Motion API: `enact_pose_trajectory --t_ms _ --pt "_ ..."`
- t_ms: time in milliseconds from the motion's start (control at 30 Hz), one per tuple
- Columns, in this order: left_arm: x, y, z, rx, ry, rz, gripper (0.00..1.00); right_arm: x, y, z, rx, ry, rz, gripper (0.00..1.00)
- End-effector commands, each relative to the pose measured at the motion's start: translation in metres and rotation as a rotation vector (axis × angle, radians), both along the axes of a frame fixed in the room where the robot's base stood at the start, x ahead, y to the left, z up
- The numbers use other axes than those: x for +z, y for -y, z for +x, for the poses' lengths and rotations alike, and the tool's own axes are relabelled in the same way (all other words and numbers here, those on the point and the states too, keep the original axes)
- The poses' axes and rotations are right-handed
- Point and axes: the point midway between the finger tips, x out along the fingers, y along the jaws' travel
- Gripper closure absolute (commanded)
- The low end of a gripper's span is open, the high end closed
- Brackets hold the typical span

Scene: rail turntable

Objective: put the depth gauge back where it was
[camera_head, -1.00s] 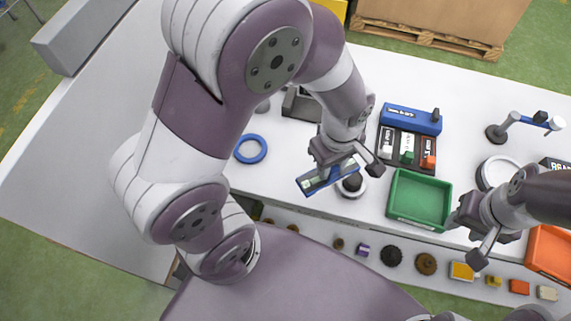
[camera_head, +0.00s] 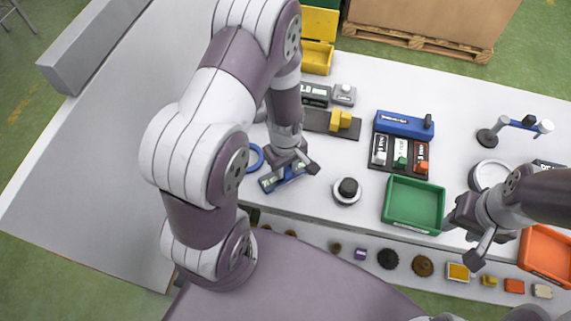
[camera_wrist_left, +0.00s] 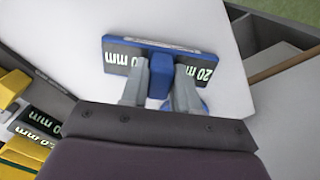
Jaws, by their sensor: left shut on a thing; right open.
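The depth gauge, a blue bar with dark plates marked "20 mm" (camera_wrist_left: 120,58), is held by its blue middle grip in the left wrist view. It also shows in the head view (camera_head: 268,184), partly covered by my left gripper (camera_head: 292,170). My left gripper is shut on it, with one finger on each side of the grip in the wrist view (camera_wrist_left: 159,85). The gauge is over the white table near its front edge; I cannot tell whether it touches. My right gripper (camera_head: 472,238) is open and empty, right of the green tray.
A blue ring (camera_head: 254,148) lies partly hidden behind my left gripper. A round black knob on a white base (camera_head: 347,190) stands to its right. Behind are a dark plate with a yellow block (camera_head: 340,121) and a blue box (camera_head: 403,124). The green tray (camera_head: 413,205) is empty.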

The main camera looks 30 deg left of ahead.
Motion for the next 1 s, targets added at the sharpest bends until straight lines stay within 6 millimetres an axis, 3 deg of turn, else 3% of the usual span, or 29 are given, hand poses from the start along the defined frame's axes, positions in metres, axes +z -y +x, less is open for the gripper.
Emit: enact_pose_trajectory --t_ms 133,167,200,233,467,633,1000 --pt "-0.004 0.000 0.000 0.000 0.000 0.000 0.94 -0.003 0.000 0.000 0.000 0.000 0.000 0.57" --pt "-0.003 0.000 0.000 0.000 0.000 0.000 0.60 -0.002 0.000 0.000 0.000 0.000 0.000 0.57" --pt "-0.003 0.000 0.000 0.000 0.000 0.000 0.47 -0.002 0.000 0.000 0.000 0.000 0.000 0.57" --pt "-0.003 0.000 0.000 0.000 0.000 0.000 0.44 -0.002 0.000 0.000 0.000 0.000 0.000 0.57" --pt "-0.002 0.000 0.000 0.000 0.000 0.000 0.44 -0.002 0.000 0.000 0.000 0.000 0.000 0.57" --pt "0.010 0.000 0.002 0.000 0.004 0.000 0.44 -0.001 0.000 0.000 0.000 0.000 0.000 0.57" --pt "0.099 0.000 0.001 0.000 0.005 0.000 0.44 -0.007 0.000 0.000 0.000 0.000 0.000 0.57"
